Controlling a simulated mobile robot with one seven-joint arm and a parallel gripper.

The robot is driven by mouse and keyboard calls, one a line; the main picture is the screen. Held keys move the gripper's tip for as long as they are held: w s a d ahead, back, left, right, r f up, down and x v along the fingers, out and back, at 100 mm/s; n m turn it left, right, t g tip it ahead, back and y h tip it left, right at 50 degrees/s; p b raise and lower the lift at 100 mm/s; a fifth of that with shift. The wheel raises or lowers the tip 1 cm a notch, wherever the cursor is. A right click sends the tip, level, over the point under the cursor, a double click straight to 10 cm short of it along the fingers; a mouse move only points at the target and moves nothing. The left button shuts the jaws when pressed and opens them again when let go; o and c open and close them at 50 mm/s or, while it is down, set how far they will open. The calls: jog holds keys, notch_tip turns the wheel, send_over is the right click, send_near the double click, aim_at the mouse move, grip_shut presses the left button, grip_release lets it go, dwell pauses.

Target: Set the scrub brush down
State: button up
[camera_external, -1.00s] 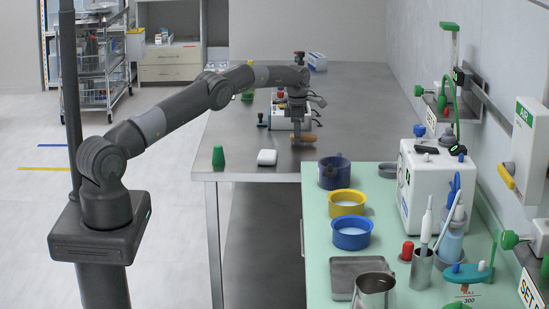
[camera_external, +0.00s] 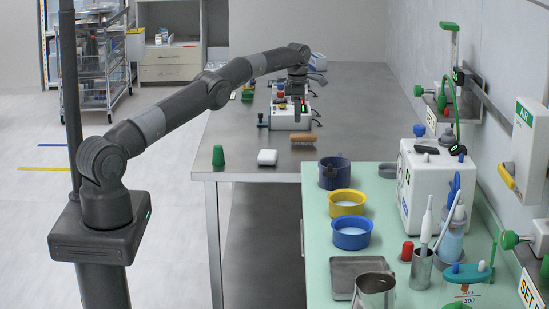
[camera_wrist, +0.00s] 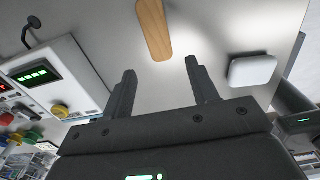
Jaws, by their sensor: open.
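The scrub brush (camera_external: 302,138) lies on the grey metal table (camera_external: 350,120), its wooden back facing up, just in front of the white device. In the wrist view its tan wooden back (camera_wrist: 154,28) shows at the top, beyond the fingertips and apart from them. My gripper (camera_external: 297,108) is raised above the table and the brush. In the wrist view my gripper (camera_wrist: 160,72) is open, with its two fingers apart and nothing between them. Any bristles are hidden under the wood.
A white device (camera_external: 290,117) with coloured knobs stands behind the brush. A white block (camera_external: 267,157) and a green cone (camera_external: 218,156) lie near the table's front edge. A dark blue pot (camera_external: 333,172) stands on the green counter (camera_external: 385,225). Bare table lies right of the brush.

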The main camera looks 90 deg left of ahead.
jog(key=w+d+r+m+t, duration=0.1)
jog(key=w+d+r+m, duration=0.3)
jog(key=d+r+m, duration=0.75)
jog(key=s+d+r+m+t, duration=0.1)
jog(key=s+d+r+m, duration=0.15)
jog(key=d+r, duration=0.65)
jog(key=s+d+r+m+t, duration=0.1)
jog(key=s+d+r+m, duration=0.15)
jog(key=d+r, duration=0.65)
jog(key=s+d+f+m+t, duration=0.1)
jog(key=s+d+m, duration=0.45)
jog(key=d, duration=0.45)
jog(key=s+d+f+m, duration=0.1)
jog(key=s+d+m, duration=0.3)
jog(key=s+d, duration=0.45)
jog(key=s+d+f+m, duration=0.5)
jog(key=s+d, duration=0.1)
jog(key=s, duration=0.1)
jog(key=s+d+f+m+t, duration=0.1)
jog(key=s+d+f+m, duration=0.3)
jog(key=s, duration=0.4)
jog(key=shift+d+f+m+t, duration=0.35)
jog(key=shift+d+m, duration=0.15)
jog(key=shift+d, duration=0.5)
